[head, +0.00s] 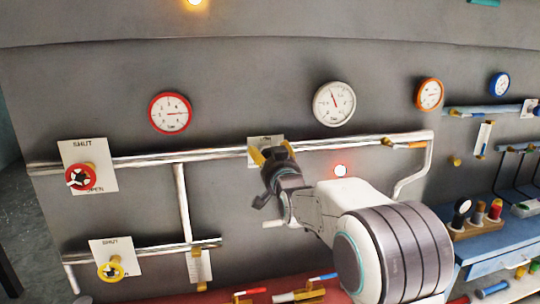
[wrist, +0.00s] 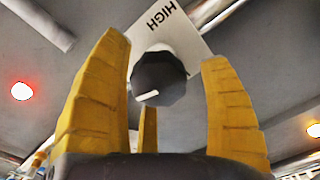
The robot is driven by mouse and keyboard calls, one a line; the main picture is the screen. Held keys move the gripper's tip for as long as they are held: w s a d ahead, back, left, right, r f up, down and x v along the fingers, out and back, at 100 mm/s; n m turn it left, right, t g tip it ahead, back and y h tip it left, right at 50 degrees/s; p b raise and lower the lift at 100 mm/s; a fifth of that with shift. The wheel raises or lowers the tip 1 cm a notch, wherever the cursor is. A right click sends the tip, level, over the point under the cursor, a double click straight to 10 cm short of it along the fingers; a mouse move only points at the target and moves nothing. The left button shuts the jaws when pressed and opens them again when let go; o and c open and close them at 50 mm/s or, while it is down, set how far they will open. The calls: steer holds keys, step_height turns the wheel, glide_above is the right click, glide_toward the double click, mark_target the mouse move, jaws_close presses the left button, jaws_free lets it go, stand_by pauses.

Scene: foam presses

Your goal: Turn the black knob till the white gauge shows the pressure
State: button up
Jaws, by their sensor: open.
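The black knob (wrist: 160,77) shows in the wrist view in front of a white plate (wrist: 172,35) marked HIGH. A short white line lies near the knob's lower left edge. My gripper (wrist: 165,50) is open, with yellow fingers to the left and right of the knob and a third behind and below it. I see gaps between the side fingers and the knob. In the head view my gripper (head: 272,155) covers the knob, in front of the plate (head: 265,138) on the pipe. The white gauge (head: 334,104) hangs above right, its needle pointing up and slightly left.
A red gauge (head: 170,113) and an orange gauge (head: 429,94) hang on the grey wall. A red valve (head: 80,178) and a yellow valve (head: 110,270) sit at left. A lit red lamp (head: 340,170) is near my arm. A blue bench (head: 490,240) stands at right.

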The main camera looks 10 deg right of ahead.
steer(key=shift+r, duration=0.15)
steer(key=c, duration=1.2)
